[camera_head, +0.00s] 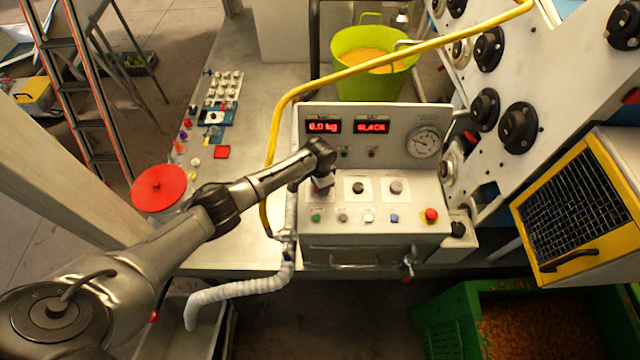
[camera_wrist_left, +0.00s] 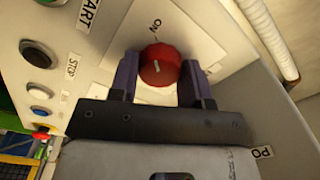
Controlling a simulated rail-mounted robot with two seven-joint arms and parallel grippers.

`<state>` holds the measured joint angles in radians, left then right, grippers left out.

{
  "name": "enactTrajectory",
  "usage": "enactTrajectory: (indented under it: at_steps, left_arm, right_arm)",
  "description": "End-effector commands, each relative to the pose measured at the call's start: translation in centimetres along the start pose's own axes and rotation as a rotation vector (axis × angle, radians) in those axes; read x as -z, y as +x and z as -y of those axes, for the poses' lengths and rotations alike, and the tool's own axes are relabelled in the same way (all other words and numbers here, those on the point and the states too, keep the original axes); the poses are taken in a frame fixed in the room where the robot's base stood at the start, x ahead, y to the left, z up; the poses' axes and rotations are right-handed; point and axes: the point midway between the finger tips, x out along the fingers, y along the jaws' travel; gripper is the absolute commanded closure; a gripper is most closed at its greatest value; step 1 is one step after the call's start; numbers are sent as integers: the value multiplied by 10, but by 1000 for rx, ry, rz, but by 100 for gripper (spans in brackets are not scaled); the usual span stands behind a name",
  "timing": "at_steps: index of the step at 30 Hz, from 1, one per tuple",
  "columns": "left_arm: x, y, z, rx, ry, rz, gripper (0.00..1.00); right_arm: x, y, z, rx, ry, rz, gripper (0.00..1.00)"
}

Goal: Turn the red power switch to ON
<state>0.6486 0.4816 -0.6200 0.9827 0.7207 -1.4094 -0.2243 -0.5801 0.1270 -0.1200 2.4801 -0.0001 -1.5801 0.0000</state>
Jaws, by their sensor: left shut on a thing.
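The red power switch (camera_wrist_left: 161,58) is a round knob on a white plate, seen close up in the left wrist view. An ON label (camera_wrist_left: 155,26) is printed above it in that view. A short pale mark shows on the knob, but I cannot tell its exact setting. My left gripper (camera_wrist_left: 160,72) is shut on the knob, one dark finger on each side. In the head view my left gripper (camera_head: 322,186) is at the left end of the control panel (camera_head: 428,190) and mostly hides the switch. My right gripper is not in view.
The panel has lit red displays (camera_head: 324,127), a gauge (camera_head: 424,143), several coloured buttons and a red emergency knob (camera_head: 431,215). A yellow pipe (camera_head: 277,125) arches behind my arm. A ribbed white hose (camera_head: 235,290) hangs in front. A green bucket (camera_head: 352,42) stands behind the panel.

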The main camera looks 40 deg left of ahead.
Motion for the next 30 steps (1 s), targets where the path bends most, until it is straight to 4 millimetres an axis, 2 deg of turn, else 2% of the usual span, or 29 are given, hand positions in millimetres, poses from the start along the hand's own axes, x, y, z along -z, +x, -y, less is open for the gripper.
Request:
enactTrajectory:
  at_steps: [9, 23, 24, 30]
  left_arm:
    - [0, 0, 0, 0, 82, -1, 80]
    - [0, 0, 0, 0, 95, -1, 80]
    - [0, 0, 0, 0, 95, -1, 55]
    - [0, 0, 0, 0, 94, -1, 36]
  right_arm:
    - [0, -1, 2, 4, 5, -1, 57]
    - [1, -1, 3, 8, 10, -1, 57]
    - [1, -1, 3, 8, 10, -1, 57]
    - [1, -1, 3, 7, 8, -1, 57]
